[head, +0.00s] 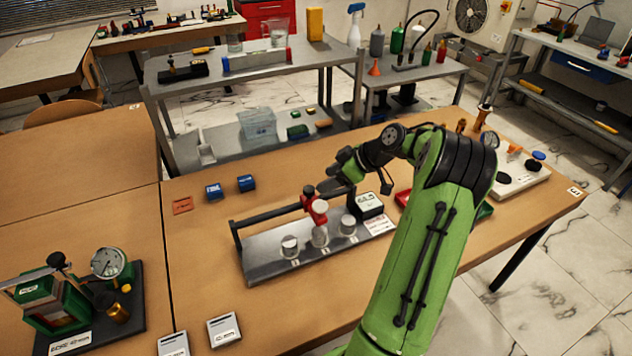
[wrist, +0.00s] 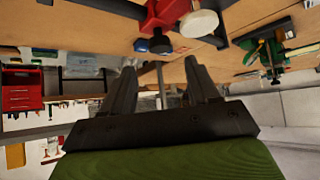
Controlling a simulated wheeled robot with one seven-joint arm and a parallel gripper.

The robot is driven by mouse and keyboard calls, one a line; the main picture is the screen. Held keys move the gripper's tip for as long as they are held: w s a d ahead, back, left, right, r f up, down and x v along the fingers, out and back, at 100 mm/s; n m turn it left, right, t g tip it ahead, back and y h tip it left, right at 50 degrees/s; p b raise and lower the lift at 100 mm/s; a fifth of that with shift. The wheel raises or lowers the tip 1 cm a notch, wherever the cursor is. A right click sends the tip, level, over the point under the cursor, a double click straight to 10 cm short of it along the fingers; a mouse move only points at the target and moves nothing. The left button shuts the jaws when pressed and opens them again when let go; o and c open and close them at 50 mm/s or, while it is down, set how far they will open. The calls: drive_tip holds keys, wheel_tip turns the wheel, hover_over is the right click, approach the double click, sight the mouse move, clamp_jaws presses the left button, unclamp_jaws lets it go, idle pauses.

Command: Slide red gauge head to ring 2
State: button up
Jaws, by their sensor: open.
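The red gauge head (head: 315,210) sits on a dark rail (head: 268,215) above a grey base plate (head: 262,262). My gripper (head: 333,187) is just behind and right of the head. In the wrist view my gripper (wrist: 162,70) has its fingers apart with nothing between them. The red head (wrist: 165,12) shows beyond the fingertips, with a dark knob and a pale disc.
A black-and-white box (head: 368,205) stands at the rig's right end. Blue blocks (head: 246,183) and an orange plate (head: 182,205) lie behind left. A dial gauge stand (head: 108,264) is at the front left. The table right of the orange plate, before the rig, is mostly clear.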

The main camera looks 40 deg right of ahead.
drive_tip(key=p+v, duration=0.2)
drive_tip(key=v, duration=0.7)
drive_tip(key=shift+w, duration=0.1)
